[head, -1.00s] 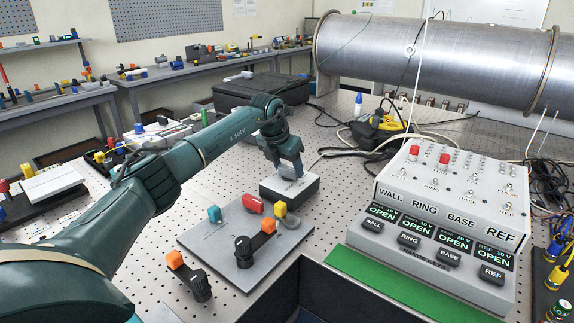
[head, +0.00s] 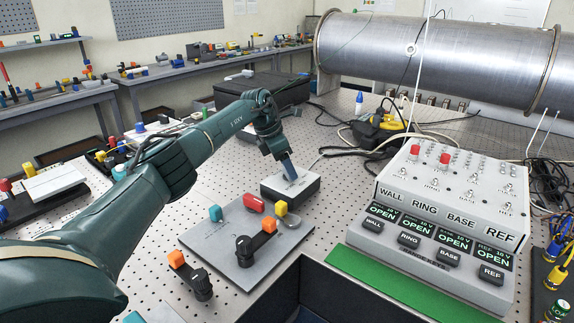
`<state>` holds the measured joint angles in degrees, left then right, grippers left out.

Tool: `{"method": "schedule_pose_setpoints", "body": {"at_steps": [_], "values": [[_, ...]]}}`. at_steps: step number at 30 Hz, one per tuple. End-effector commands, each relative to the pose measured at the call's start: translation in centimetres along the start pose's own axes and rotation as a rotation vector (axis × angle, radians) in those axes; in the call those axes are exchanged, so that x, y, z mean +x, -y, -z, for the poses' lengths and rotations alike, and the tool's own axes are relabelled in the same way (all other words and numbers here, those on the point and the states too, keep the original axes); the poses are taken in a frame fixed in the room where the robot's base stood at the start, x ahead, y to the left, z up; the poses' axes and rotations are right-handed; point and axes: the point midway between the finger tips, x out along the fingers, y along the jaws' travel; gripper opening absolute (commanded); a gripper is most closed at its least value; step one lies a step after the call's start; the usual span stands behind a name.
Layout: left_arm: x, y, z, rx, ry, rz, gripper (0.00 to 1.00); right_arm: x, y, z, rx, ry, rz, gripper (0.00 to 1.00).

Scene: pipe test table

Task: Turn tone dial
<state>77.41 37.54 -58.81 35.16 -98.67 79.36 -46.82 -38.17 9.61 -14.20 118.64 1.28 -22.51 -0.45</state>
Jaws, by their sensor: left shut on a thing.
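A small dark box with a light grey top (head: 307,187) stands on the perforated table, behind the grey plate. My left gripper (head: 290,177) reaches down onto the top of this box from behind and left. Its fingers are shut on what appears to be the tone dial on the box top. The dial itself is hidden by the fingers, so I cannot read its setting. Small printed marks show on the box top beside the fingers, too small to read. My right gripper is not in view.
The grey plate (head: 215,250) in front carries red, yellow, teal and orange-black parts. Another orange-black part (head: 190,275) lies at its front left. The control box (head: 435,210) stands right, behind a green strip (head: 395,285). A dark open bin (head: 285,290) is in front.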

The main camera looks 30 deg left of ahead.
Motion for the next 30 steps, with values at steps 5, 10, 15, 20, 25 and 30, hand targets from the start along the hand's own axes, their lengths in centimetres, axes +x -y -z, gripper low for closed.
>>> {"method": "schedule_pose_setpoints", "body": {"at_steps": [5,10,15,20,25,30], "values": [[0.04,-0.14,-0.11,0.091,0.004,0.036,0.35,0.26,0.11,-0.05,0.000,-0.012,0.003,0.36],[0.30,-0.15,-0.04,0.158,0.000,0.068,0.35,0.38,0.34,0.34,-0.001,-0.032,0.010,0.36],[0.34,-0.09,0.01,0.207,-0.002,0.090,0.35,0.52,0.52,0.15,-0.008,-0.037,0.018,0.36],[0.21,-0.07,0.08,0.236,-0.002,0.098,0.35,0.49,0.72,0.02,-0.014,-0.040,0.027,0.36],[0.12,-0.02,0.12,0.250,-0.001,0.103,0.35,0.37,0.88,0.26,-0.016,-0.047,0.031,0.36],[0.08,0.01,0.12,0.255,-0.002,0.105,0.35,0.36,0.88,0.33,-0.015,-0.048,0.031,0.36]]}}
